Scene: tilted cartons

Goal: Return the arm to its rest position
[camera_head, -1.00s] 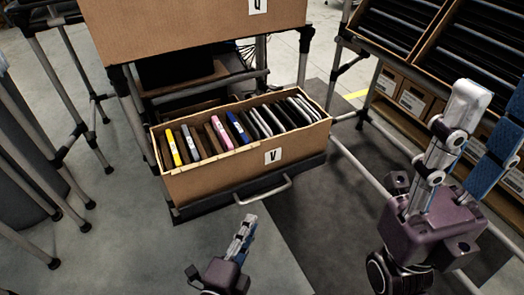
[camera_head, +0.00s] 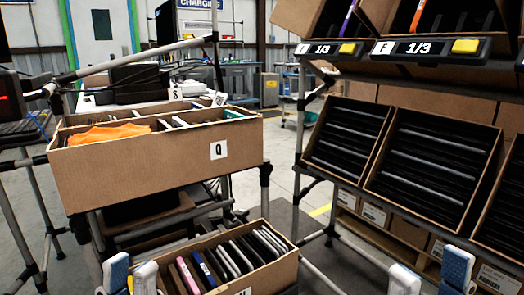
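My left gripper (camera_head: 131,270) is at the bottom left of the head view, with its two pale fingertips upright and a gap between them. It is in front of the left end of the lower carton, and a bit of yellow shows between the fingers. My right gripper (camera_head: 430,270) is at the bottom right, with its fingertips apart and nothing between them. Only the fingertips of both grippers show. The rest of both arms is below the picture.
The lower carton (camera_head: 262,280) holds several thin upright items. Above it, carton Q (camera_head: 150,170) holds orange and other items. Floor shows between the racks.

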